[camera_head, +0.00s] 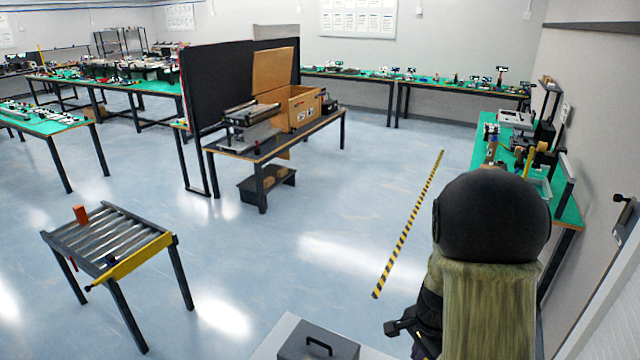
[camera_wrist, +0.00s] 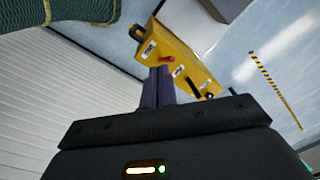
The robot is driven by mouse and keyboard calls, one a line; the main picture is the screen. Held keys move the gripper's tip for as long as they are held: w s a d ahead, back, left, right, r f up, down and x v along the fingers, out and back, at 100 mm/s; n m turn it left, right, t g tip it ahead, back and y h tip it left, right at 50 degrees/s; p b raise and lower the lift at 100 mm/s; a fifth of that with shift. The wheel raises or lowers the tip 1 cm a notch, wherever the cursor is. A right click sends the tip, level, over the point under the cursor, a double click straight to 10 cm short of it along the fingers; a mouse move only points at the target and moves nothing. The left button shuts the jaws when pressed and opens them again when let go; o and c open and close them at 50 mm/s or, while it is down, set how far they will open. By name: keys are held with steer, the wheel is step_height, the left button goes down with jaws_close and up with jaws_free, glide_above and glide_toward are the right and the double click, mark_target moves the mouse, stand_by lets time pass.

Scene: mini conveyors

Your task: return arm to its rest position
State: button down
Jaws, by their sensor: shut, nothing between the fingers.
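My gripper shows in the wrist view (camera_wrist: 158,88) with its two dark fingers together and nothing between them. In the head view my dark, sleeved arm stands at the lower right. A dark part at its lower left end (camera_head: 402,327) looks like my gripper, but its fingers are too small to make out there. It appears in front of the open floor, apart from the tables.
A yellow box (camera_wrist: 190,68) with labels, a red lever and a black lever shows beyond the fingers. A green-topped bench (camera_head: 567,205) runs along the right wall. Striped floor tape (camera_head: 410,220) crosses clear floor.

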steer(key=s+a+r+n+t, duration=0.2)
steer(key=s+a+r+n, duration=0.4)
steer(key=n, duration=0.7)
steer(key=shift+s+a+r, duration=0.15)
steer(key=shift+s+r, duration=0.65)
steer(key=shift+s, duration=0.2)
